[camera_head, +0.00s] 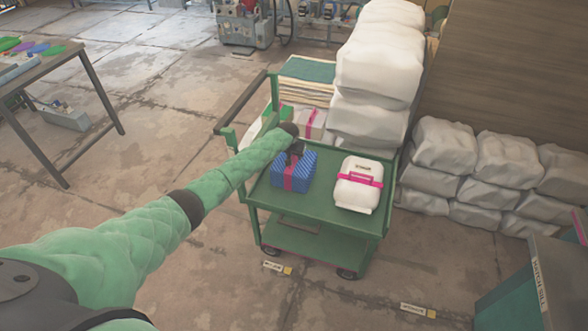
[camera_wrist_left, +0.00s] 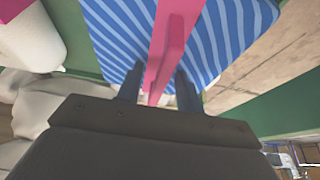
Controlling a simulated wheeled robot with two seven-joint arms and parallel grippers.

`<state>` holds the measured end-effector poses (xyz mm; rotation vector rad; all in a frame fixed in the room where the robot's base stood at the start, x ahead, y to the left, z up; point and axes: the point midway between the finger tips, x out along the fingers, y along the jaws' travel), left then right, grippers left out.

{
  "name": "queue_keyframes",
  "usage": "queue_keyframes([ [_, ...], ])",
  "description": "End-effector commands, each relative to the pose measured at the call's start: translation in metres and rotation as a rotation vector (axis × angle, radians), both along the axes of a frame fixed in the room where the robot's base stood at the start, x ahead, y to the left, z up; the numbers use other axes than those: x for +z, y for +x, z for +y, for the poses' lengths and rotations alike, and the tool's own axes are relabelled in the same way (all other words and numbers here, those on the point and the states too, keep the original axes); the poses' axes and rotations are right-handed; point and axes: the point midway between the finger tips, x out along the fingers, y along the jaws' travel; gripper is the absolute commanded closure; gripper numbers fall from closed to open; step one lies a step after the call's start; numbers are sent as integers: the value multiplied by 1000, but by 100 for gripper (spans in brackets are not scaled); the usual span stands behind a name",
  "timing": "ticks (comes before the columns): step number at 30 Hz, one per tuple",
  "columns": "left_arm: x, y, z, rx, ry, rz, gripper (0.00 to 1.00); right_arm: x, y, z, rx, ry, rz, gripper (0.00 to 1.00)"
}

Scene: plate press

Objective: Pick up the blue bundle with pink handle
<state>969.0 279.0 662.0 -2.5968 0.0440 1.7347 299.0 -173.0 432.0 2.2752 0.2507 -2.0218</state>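The blue striped bundle with a pink band and handle (camera_head: 292,172) sits on the green cart's top shelf, at its left side. My left gripper (camera_head: 296,150) is at the bundle's top from the far side of the arm. In the left wrist view, the blue bundle (camera_wrist_left: 233,35) fills the upper middle, and its pink handle (camera_wrist_left: 165,50) runs between my two dark fingers (camera_wrist_left: 158,88). The fingers stand apart, with a gap visible on each side of the pink strip. The handle's underside is hidden. My right gripper is not in view.
A white bundle with a pink band (camera_head: 358,184) lies close by on the green cart (camera_head: 325,226). White sacks (camera_head: 378,60) are stacked behind, more (camera_head: 480,165) at right. A table (camera_head: 40,75) stands at the far left. The floor left of the cart is clear.

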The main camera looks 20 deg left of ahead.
Motion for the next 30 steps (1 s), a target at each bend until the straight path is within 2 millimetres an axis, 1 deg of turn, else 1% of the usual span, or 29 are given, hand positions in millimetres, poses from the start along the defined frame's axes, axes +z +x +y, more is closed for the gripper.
queue_keyframes([
  [11,-1,0,0,0,0,1,64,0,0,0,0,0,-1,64],
  [14,-1,0,0,0,0,0,81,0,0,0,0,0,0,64],
  [15,-1,0,0,0,0,1,89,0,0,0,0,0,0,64],
  [17,-1,0,0,0,0,1,100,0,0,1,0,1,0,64],
  [30,-1,0,0,0,1,1,100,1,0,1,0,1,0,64],
])
